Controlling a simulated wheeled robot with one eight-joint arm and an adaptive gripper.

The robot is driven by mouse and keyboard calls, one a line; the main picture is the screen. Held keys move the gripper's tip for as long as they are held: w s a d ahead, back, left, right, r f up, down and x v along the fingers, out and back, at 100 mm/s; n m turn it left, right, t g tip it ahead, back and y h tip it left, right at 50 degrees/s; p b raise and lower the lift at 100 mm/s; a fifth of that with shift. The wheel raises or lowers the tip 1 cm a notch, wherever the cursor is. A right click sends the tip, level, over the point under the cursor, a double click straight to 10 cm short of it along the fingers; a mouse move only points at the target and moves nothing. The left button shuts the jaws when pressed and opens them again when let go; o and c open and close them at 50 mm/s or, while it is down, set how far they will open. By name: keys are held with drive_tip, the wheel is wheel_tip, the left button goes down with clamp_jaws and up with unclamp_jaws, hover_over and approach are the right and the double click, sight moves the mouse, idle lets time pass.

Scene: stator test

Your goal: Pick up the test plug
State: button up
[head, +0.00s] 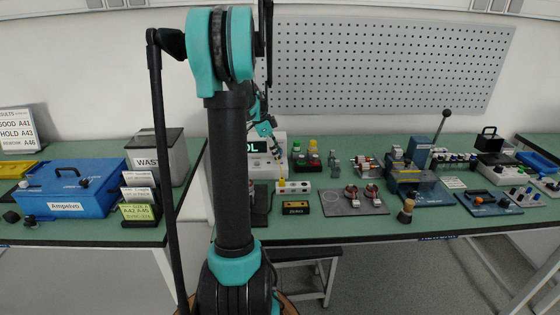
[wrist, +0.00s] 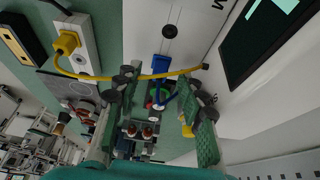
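A yellow plug (wrist: 66,42) sits in a white socket strip (wrist: 82,62) at upper left in the wrist view. Its yellow cable (wrist: 130,77) arcs right to the pale instrument. A blue plug-like piece (wrist: 160,65) stands at the instrument's face, with a blue lead below it. I see no label telling which is the test plug. My gripper (wrist: 160,95) is open, its fingers wide apart and nothing held between them; the blue piece shows beyond the gap. In the head view my gripper (head: 266,130) is small, before the instrument (head: 268,165); the yellow plug (head: 282,182) shows below it.
A black-and-yellow ZERO box (head: 296,208) is in front of the strip. A grey mat (head: 345,209) with two red-and-silver parts lies to the right. Red and green bottles or posts stand behind. A blue fixture (head: 412,185) stands further right. The perforated panel (head: 385,65) is behind the bench.

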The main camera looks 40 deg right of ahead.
drive_tip(key=shift+s+d+f, duration=0.15)
drive_tip(key=shift+d+f, duration=0.05)
drive_tip(key=shift+f, duration=0.35)
clamp_jaws()
wheel_tip(320, 180, up, 20)
idle(0.9)
drive_tip(key=s+a, duration=0.1)
drive_tip(key=s, duration=1.3)
drive_tip(key=shift+s+a, duration=0.4)
